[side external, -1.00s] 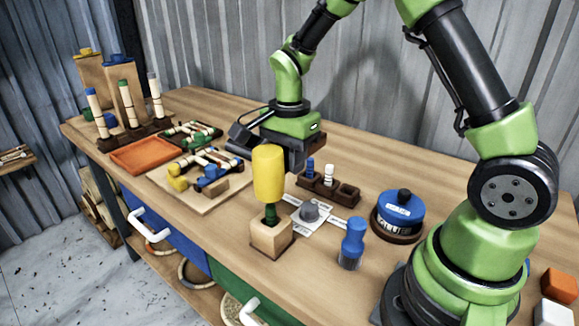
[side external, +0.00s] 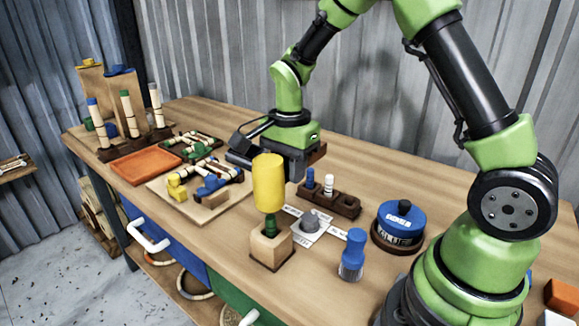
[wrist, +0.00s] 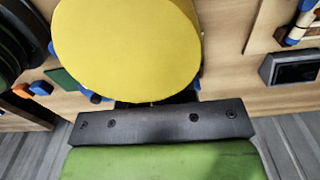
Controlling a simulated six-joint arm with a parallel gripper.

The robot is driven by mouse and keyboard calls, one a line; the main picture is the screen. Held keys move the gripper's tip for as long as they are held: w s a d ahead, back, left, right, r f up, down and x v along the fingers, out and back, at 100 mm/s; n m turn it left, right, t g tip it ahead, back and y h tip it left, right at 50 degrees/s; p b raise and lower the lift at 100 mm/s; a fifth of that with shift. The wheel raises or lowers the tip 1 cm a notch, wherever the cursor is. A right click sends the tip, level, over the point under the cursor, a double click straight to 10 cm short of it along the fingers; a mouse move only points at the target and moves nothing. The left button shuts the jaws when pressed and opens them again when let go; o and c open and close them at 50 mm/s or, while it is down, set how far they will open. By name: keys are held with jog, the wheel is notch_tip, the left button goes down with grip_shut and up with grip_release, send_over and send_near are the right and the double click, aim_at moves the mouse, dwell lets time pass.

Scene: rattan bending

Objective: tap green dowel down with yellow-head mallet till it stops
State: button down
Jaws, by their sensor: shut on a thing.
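The mallet's yellow head (side external: 269,182) stands upright directly over the green dowel (side external: 270,224) in the side external view. The dowel stands upright in a pale wooden block (side external: 265,250) at the bench's front edge, with a short length showing above it. The head's lower end is at the dowel's top; touching or a slight gap, I cannot tell. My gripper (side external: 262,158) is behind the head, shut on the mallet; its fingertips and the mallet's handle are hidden. In the wrist view the yellow head (wrist: 127,45) fills the upper middle and hides the dowel.
A dark rack (side external: 338,201) with small pegs, a grey knob on a white card (side external: 310,220), a blue-topped jar (side external: 354,252) and a blue glue tin (side external: 400,225) stand right of the block. A board of parts (side external: 195,205) and an orange tray (side external: 147,165) lie left.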

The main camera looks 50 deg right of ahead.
notch_tip(320, 180, down, 3)
jog(key=shift+f, duration=0.2)
jog(key=shift+r, duration=1.8)
jog(key=shift+f, duration=0.4)
